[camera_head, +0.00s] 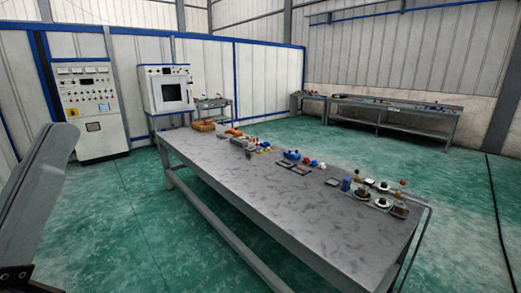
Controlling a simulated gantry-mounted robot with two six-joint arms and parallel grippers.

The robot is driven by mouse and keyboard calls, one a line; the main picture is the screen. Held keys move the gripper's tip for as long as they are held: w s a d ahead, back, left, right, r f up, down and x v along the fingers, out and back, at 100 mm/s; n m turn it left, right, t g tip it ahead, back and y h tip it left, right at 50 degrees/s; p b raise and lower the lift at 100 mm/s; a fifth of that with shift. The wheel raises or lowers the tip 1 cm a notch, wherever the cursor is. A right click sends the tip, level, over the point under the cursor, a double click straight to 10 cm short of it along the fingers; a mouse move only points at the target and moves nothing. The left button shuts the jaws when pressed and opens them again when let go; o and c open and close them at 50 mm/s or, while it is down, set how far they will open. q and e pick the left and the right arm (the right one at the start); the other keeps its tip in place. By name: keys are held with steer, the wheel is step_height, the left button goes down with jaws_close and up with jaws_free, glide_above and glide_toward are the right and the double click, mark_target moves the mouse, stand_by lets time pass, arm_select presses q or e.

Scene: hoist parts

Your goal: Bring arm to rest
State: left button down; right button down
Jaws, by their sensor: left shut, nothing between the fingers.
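My left gripper (55,150) shows at the left edge as a large grey part, close to the camera, with a dark bolted piece below it. It is shut and empty, raised in front of the scene, and apart from the table and its parts. Part of it is cut off by the picture's edge. My right gripper is not in view. The long grey worktable (270,190) runs from the middle back to the lower right, with hoist parts lying along its far side.
On the table are blue parts (291,155), an orange-brown box (203,126) and several small round parts near the right end (381,203). A control cabinet (92,112) and a white machine (165,88) stand behind. Another bench (395,110) stands along the back wall. The green floor left of the table is clear.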

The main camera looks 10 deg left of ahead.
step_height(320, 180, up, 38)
steer(key=p, duration=3.7)
steer(key=shift+p, duration=0.35)
